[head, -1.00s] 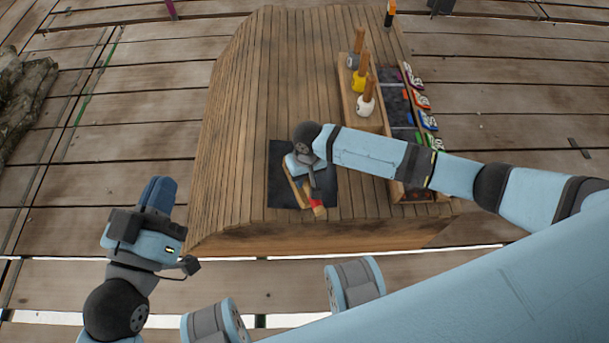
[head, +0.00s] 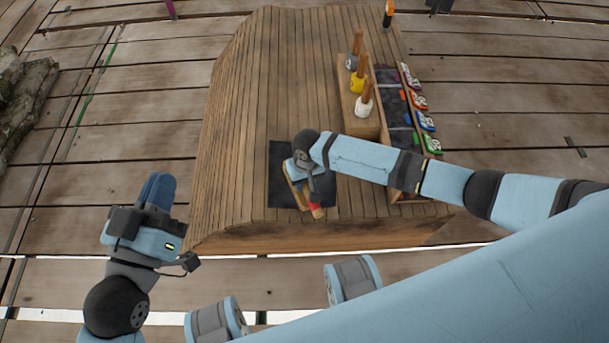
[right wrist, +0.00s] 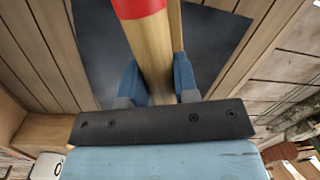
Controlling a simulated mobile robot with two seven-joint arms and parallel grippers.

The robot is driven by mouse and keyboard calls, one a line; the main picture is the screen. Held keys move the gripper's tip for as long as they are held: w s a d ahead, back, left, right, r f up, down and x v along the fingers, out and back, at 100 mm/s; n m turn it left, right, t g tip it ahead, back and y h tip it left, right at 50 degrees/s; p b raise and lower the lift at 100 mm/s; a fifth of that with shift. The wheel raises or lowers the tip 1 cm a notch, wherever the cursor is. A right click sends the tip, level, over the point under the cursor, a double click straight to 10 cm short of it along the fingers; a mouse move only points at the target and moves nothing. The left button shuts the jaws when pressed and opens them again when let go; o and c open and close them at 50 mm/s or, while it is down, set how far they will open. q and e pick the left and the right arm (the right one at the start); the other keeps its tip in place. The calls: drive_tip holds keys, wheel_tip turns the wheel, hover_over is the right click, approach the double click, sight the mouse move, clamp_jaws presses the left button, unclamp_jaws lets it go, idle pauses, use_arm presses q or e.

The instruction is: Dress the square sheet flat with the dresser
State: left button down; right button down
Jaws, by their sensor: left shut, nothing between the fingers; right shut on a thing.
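The dark square sheet (head: 327,185) lies on the near part of the slatted wooden table. The dresser (head: 316,210) is a wooden tool with a red band, low over the sheet's near part. Whether it touches the sheet is unclear. My right gripper (head: 303,174) is shut on the dresser, its arm partly covering tool and sheet. In the right wrist view the dresser's round handle (right wrist: 150,52) runs between the blue fingers (right wrist: 158,80), with the dark sheet (right wrist: 215,45) behind. My left gripper (head: 157,192) is shut and empty, left of the table and apart from it.
A wooden block (head: 363,123) at the table's right holds three wooden-handled tools with grey, yellow and white heads. Beside it is a long dark-lined tray (head: 395,140) with coloured pieces and several coloured tags along its right. The table's left and far parts are clear.

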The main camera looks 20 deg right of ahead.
drive_tip(key=shift+f, duration=0.1)
idle(0.5)
wheel_tip(320, 180, up, 4)
drive_tip(key=p, duration=0.5)
drive_tip(key=shift+d+p, duration=0.1)
drive_tip(key=shift+p, duration=0.3)
